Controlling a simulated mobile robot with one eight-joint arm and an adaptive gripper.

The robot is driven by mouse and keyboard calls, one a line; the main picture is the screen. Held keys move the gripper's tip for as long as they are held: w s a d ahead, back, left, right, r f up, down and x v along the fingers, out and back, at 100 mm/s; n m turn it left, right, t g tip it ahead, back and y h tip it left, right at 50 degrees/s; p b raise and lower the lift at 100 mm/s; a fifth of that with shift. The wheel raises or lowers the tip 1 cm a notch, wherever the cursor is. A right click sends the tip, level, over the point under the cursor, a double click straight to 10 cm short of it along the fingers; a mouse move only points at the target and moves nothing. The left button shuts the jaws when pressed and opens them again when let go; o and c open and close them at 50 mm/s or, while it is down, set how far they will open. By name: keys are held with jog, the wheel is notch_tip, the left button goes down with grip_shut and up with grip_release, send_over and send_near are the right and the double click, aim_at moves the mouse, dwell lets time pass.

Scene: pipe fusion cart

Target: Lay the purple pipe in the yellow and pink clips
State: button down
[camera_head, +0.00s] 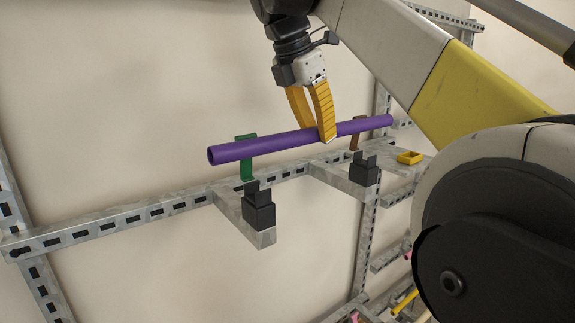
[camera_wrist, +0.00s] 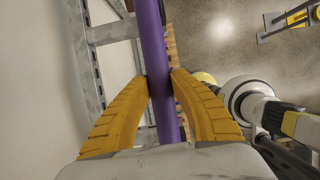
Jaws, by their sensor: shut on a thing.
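The purple pipe (camera_head: 285,139) runs nearly level across the head view, its right end slightly higher. My gripper (camera_head: 326,138) is shut on it right of its middle, coming from above. In the wrist view my fingers (camera_wrist: 160,83) flank the pipe (camera_wrist: 152,35). A green clip (camera_head: 246,170) and a brown-orange clip (camera_head: 357,132) stand at the pipe; I cannot tell whether it touches them. A small yellow open-topped piece (camera_head: 410,157) sits on a bracket at right. Small pink pieces (camera_head: 408,255) show low right, partly hidden; I cannot tell whether they are clips.
Two black holders (camera_head: 258,207) (camera_head: 363,171) stand on metal brackets below the pipe. A slotted metal rail (camera_head: 130,217) runs along the pale wall. A yellow bar (camera_head: 404,302) lies lower right. My arm covers the right side of the head view.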

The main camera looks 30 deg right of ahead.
jog(key=shift+s, duration=0.1)
jog(key=s+d+b, duration=0.1)
jog(key=s+d, duration=0.1)
jog(key=s, duration=2.9)
jog(key=shift+s, duration=0.4)
jog(key=shift+f, duration=0.15)
